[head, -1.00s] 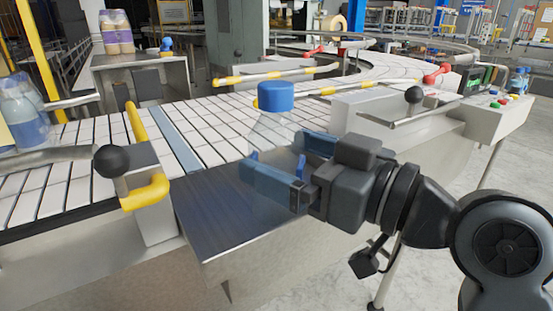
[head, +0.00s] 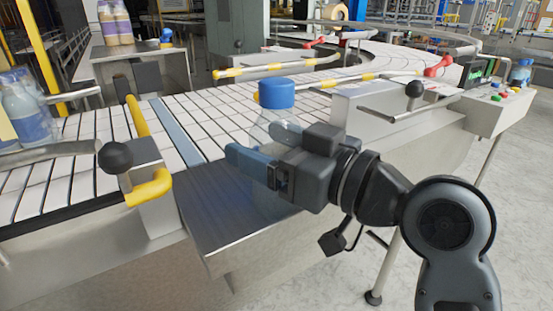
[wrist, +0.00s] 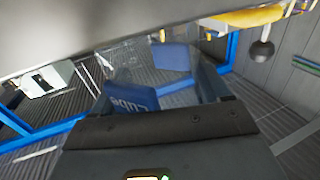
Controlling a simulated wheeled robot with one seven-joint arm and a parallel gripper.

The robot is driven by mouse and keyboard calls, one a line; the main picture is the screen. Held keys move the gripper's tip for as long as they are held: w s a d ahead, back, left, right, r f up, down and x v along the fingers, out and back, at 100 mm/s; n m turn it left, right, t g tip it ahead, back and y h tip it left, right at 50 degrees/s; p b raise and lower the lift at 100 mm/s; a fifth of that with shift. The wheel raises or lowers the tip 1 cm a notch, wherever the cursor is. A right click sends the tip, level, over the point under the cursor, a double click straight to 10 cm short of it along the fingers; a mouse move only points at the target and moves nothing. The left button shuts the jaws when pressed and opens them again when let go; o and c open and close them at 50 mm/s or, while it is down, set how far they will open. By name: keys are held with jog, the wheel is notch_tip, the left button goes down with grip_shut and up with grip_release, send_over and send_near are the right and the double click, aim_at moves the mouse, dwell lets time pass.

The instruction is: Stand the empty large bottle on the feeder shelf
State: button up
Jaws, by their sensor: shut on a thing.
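The clear large bottle with a blue cap (head: 277,92) stands upright at the steel feeder shelf (head: 215,222), beside the conveyor. It looks empty. Its lower body is see-through and partly hidden by my gripper, so I cannot tell whether its base touches the shelf. My gripper (head: 262,155) reaches in from the right, its blue fingers shut on the bottle's body below the shoulder. In the wrist view, the two blue fingers of my gripper (wrist: 152,78) show with faint clear plastic around them.
The white slatted conveyor (head: 215,115) runs behind the shelf. A black-knobbed post with a yellow rail (head: 150,188) stands left of it, and another black knob (head: 414,90) to the right. Wrapped bottles (head: 28,112) sit at far left. Open floor lies right.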

jog(key=shift+c, duration=1.3)
jog(key=shift+r, duration=0.15)
